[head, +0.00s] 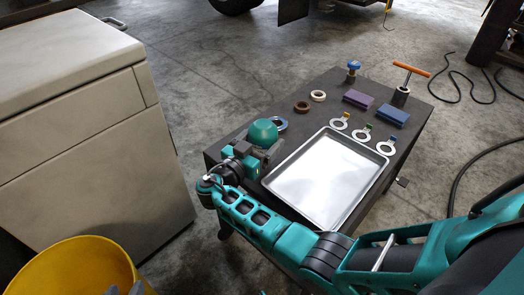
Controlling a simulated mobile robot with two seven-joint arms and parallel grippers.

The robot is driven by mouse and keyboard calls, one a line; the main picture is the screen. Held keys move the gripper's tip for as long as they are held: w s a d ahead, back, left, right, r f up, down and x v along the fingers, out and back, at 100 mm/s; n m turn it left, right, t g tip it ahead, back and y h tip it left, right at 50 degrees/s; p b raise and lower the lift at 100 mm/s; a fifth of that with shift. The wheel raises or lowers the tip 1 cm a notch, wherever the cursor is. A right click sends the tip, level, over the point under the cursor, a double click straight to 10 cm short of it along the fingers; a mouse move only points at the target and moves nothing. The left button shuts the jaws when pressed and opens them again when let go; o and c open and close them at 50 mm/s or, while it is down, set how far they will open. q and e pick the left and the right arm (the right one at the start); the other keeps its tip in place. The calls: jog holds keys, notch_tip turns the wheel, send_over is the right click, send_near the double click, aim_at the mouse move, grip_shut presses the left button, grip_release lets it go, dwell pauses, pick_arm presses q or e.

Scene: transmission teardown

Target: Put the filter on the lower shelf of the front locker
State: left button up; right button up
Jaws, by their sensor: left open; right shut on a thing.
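A green, dome-topped thing that looks like the filter (262,132) is at the left edge of the dark table. My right arm comes in from the right across the front of the table. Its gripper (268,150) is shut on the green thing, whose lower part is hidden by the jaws. Two grey tips at the bottom left edge belong to my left gripper (124,289), which is open and in front of the yellow bucket; most of it is out of frame. No open locker or lower shelf can be made out.
The dark table (322,90) bears a metal tray (325,178), rings, a purple block (358,99), a blue block (392,116) and an orange T-handle (411,69). A beige cabinet (90,130) stands left, behind a yellow bucket (75,262). Black cables lie right; floor between cabinet and table is clear.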

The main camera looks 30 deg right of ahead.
notch_tip(320, 180, down, 3)
jog(key=shift+r+b, duration=0.2)
jog(key=shift+b, duration=0.2)
jog(key=o, duration=1.2)
jog(key=shift+f, duration=0.1)
